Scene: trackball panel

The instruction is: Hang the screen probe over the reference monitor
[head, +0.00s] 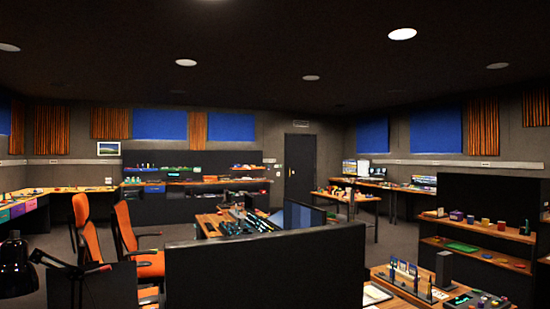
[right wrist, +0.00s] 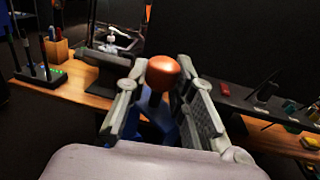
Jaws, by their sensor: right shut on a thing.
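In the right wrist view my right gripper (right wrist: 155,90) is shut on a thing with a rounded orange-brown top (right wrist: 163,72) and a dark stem. Blue parts (right wrist: 152,118) show below it between the fingers. I cannot tell whether this is the screen probe. In the head view a monitor with a bluish screen (head: 304,214) stands on the middle desk. Whether it is the reference monitor I cannot tell. Neither gripper shows in the head view.
A large dark panel (head: 265,268) fills the front middle. Orange chairs (head: 137,247) stand at left, a black lamp (head: 17,262) at lower left. A wooden desk with tools (head: 410,280) and a shelf unit (head: 484,198) are at right. A wooden holder (right wrist: 56,49) shows near the right gripper.

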